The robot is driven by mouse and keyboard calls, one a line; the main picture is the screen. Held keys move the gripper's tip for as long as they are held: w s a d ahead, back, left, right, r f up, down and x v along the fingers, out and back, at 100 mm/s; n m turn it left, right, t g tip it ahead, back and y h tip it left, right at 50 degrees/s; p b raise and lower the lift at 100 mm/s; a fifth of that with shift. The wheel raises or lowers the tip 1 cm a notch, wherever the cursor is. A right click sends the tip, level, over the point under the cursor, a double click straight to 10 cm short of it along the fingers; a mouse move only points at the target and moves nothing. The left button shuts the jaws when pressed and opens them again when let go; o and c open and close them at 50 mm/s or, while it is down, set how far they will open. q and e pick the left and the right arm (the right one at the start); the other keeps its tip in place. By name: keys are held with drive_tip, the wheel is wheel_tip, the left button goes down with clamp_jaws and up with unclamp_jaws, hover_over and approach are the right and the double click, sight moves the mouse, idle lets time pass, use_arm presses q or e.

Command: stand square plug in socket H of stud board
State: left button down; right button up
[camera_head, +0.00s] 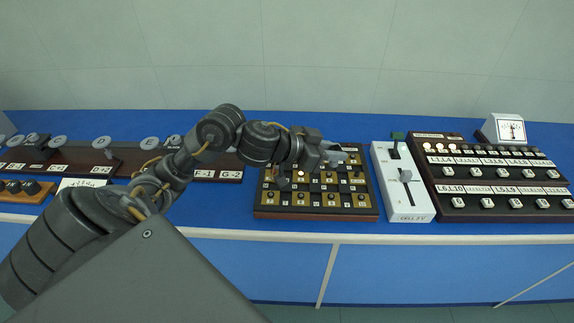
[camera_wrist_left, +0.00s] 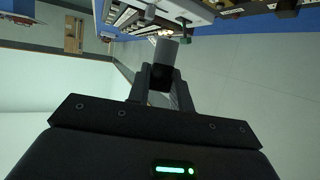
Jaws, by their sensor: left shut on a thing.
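My left gripper (camera_head: 328,150) is over the back part of the stud board (camera_head: 318,215), with the arm coming in from the left. It is shut on a light grey, block-like piece, taken to be the square plug (camera_wrist_left: 166,50), whose dark part sits between the fingertips (camera_wrist_left: 162,80) in the left wrist view. The plug appears held above the board, apart from it. The board has a dark frame, gold tiles, black studs and small white labels. Its letters are too small to read, and the gripper hides part of the back row, so I cannot single out socket H.
A white switch box (camera_head: 403,190) stands just right of the board. Beyond it are a dark panel (camera_head: 485,190) of labelled switches and a dial meter (camera_head: 510,130). A dark rail (camera_head: 130,160) with grey discs runs left. Blue bench shows behind the board.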

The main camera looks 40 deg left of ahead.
use_arm(q)
drive_tip(key=shift+a+f, duration=0.25)
drive_tip(key=shift+a, duration=0.05)
drive_tip(key=a+f, duration=0.2)
drive_tip(key=a, duration=0.2)
drive_tip(key=a+f+b, duration=0.1)
drive_tip(key=a+f, duration=0.2)
drive_tip(key=a, duration=0.1)
drive_tip(key=a+f+b, duration=0.1)
drive_tip(key=a+f, duration=0.2)
drive_tip(key=a, duration=0.1)
drive_tip(key=shift+s+a+f, duration=0.1)
drive_tip(key=shift+s, duration=0.25)
drive_tip(key=shift+a+f, duration=0.25)
drive_tip(key=shift+f, duration=0.05)
drive_tip(key=f, duration=0.3)
drive_tip(key=shift+a, duration=0.35)
drive_tip(key=shift+f, duration=0.35)
drive_tip(key=shift+f, duration=0.1)
